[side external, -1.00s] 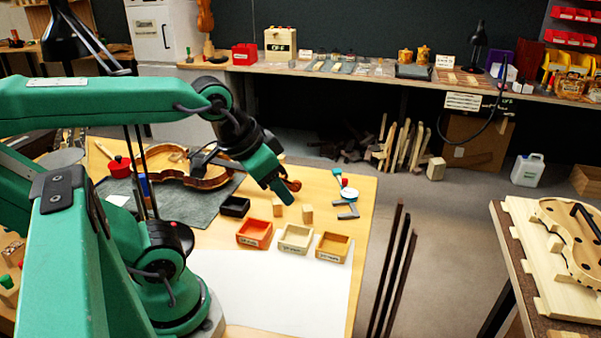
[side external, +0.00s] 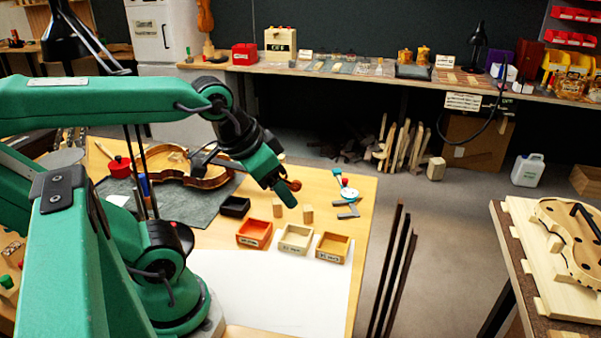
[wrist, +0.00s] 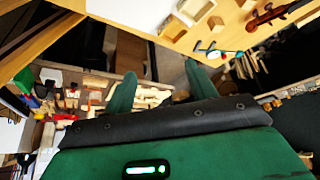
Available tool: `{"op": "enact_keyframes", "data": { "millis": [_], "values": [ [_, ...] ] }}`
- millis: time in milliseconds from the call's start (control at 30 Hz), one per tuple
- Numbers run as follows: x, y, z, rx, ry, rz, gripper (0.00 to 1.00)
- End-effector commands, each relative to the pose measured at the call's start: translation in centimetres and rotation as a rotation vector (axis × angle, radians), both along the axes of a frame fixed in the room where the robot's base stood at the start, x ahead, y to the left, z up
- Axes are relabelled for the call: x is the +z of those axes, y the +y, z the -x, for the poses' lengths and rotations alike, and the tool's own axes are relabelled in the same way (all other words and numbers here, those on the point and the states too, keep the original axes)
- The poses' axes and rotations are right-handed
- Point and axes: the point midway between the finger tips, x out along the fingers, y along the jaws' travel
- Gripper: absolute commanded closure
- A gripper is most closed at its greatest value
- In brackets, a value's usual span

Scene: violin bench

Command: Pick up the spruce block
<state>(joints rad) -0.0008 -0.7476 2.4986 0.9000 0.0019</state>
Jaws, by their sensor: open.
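Small pale wooden pieces show at the top of that view, beyond the fingers.
In front of the blocks stand a red tray (side external: 254,234), a cream tray (side external: 295,239) and a tan tray (side external: 332,247). A violin body (side external: 205,175) lies behind.

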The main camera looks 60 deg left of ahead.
Motion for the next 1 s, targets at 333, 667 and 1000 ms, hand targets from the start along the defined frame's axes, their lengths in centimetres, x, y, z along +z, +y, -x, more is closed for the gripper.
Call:
{"op": "enact_keyframes", "data": {
  "millis": [333, 667, 1000],
  "values": [
    [-0.2, 1.1, -2.2, -0.024, 0.057, -0.033, 0.44],
    [-1.5, 4.0, -6.8, -0.087, 0.167, -0.085, 0.44],
    [-4.7, 7.9, -11.3, -0.163, 0.283, -0.112, 0.44]
  ]
}}
